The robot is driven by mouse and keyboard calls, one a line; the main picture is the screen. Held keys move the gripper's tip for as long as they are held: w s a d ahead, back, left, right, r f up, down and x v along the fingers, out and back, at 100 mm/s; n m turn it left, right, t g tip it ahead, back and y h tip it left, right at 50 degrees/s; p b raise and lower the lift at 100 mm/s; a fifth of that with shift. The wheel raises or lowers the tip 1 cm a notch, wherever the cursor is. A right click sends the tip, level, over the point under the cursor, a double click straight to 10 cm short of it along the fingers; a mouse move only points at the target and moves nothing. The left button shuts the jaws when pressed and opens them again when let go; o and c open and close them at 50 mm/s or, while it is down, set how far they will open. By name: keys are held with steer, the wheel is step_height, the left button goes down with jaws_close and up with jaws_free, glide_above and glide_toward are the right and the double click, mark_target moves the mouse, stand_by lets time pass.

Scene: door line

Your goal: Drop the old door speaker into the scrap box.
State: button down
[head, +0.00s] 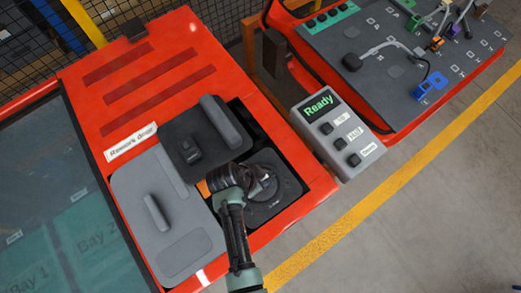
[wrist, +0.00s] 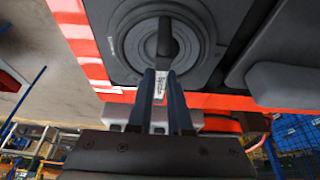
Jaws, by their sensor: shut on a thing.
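The old door speaker (head: 284,198) is a dark, round unit with a raised centre grip, at the lower right end of the red rework door (head: 185,40). In the wrist view the speaker (wrist: 120,45) fills the top middle, with its upright grip (wrist: 164,38) at the centre. My gripper (head: 258,181) reaches it from below in the head view. In the wrist view my gripper (wrist: 163,76) is shut on the speaker's grip, with a small white label between the fingers. My gripper hides part of the speaker. I cannot pick out a scrap box.
A grey panel (head: 140,190) and a black panel (head: 180,125), each with a raised handle, lie beside the speaker. A grey button box (head: 345,150) reading "Ready" stands to the right. A second door panel (head: 395,85) with cables is at upper right. Floor is clear at lower right.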

steer(key=shift+r+p, duration=1.35)
steer(key=shift+r, duration=0.1)
stand_by(3.2)
steer(key=c, duration=1.5)
jaws_free()
steer(key=shift+w, duration=0.1)
jaws_close()
steer(key=shift+r, duration=0.1)
step_height(320, 180, up, 13)
steer(key=p, duration=0.8)
steer(key=shift+r+p, duration=0.2)
steer(key=shift+p, duration=0.15)
